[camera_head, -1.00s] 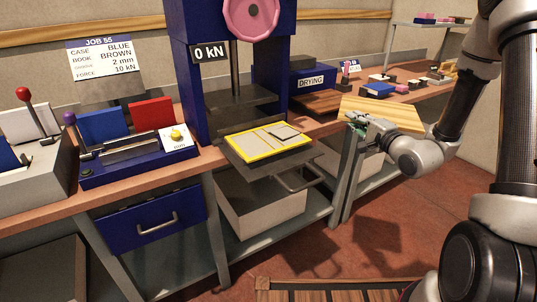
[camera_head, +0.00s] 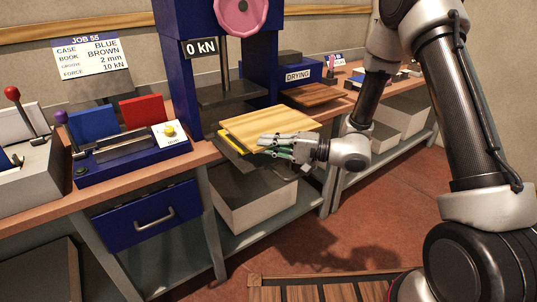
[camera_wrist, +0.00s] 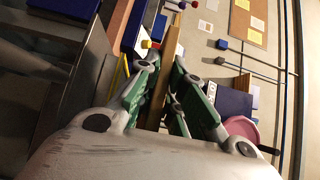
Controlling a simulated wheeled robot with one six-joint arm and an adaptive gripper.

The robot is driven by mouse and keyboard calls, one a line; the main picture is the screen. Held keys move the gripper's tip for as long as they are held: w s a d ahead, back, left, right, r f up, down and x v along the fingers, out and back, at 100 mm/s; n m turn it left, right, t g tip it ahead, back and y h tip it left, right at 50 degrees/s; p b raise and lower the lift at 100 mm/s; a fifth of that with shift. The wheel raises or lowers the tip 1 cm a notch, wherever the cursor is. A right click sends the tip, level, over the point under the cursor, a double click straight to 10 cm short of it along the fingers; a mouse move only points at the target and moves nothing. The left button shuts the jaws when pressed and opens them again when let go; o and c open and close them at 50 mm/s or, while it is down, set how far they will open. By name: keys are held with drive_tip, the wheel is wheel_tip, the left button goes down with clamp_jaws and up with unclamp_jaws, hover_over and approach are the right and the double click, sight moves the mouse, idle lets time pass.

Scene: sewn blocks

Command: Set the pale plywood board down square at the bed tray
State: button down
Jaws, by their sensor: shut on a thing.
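The pale plywood board (camera_head: 262,124) is over the bed tray in the head view, roughly level and covering most of it. My gripper (camera_head: 281,146) is shut on the board's near right edge. In the wrist view the board (camera_wrist: 172,62) shows edge-on between the green-padded fingers of my gripper (camera_wrist: 167,95). The bed tray (camera_head: 243,158) shows below the board, with a strip of its yellow rim at the left. I cannot tell whether the board touches the tray. The piece seen earlier on the tray is hidden under the board.
The blue press (camera_head: 180,75) stands behind the tray, its dark platen (camera_head: 232,92) above and behind the board. A blue fixture (camera_head: 125,155) with a yellow knob sits to the left. A drying rack (camera_head: 315,94) stands to the right.

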drive_tip(key=shift+f, duration=2.05)
drive_tip(key=shift+f, duration=0.15)
drive_tip(key=c, duration=1.5)
unclamp_jaws()
drive_tip(key=shift+f, duration=0.1)
